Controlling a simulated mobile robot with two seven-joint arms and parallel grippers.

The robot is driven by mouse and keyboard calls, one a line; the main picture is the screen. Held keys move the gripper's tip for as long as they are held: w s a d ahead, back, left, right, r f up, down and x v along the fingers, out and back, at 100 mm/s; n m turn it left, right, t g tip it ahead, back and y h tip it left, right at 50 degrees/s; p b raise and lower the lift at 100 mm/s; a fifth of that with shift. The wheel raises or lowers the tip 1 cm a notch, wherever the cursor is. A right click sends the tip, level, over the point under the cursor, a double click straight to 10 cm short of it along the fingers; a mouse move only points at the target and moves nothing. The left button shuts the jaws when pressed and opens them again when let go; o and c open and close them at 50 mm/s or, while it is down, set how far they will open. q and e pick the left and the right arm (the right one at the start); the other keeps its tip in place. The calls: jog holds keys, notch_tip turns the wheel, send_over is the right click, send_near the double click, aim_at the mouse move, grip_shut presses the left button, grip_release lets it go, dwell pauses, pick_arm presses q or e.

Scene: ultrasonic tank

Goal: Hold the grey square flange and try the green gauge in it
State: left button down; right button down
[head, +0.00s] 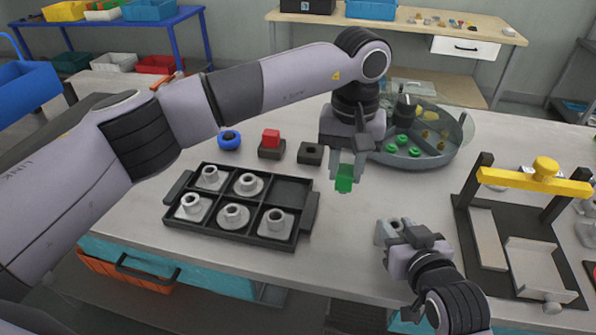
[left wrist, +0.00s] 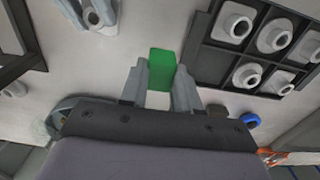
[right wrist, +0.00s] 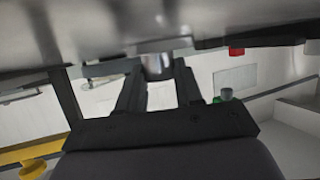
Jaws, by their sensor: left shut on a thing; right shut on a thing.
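My left gripper (head: 347,166) is shut on the green gauge (head: 344,184), a green block pointing down over the table. The gauge also shows between the fingers in the left wrist view (left wrist: 161,63). My right gripper (head: 394,231) is shut on the grey square flange (head: 381,236), low near the table's front edge and partly hidden by the fingers. The flange's grey collar shows between the fingers in the right wrist view (right wrist: 157,64). In the left wrist view the flange (left wrist: 95,13) is at the top edge. The gauge is apart from the flange, behind and left of it.
A black tray (head: 262,237) holds several grey flanges, with its back right compartment empty. Behind it are a blue ring (head: 229,139), a red block (head: 271,136) in a black holder and an empty black holder (head: 310,153). A round bin (head: 440,155) and a yellow-barred fixture (head: 535,180) stand right.

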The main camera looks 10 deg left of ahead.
pick_arm(q)
jog(key=s+d+r, duration=0.2)
jog(key=d, duration=0.8)
jog(key=shift+d+f, duration=0.2)
jog(key=shift+f, duration=2.65)
jog(key=shift+s+a+f, duration=0.1)
jog(key=shift+s+f, duration=0.05)
jog(key=shift+f, duration=0.6)
pick_arm(e)
jog(key=shift+a+r, duration=0.1)
dwell(0.4)
dwell(0.6)
pick_arm(q)
jog(key=shift+r, duration=2.8)
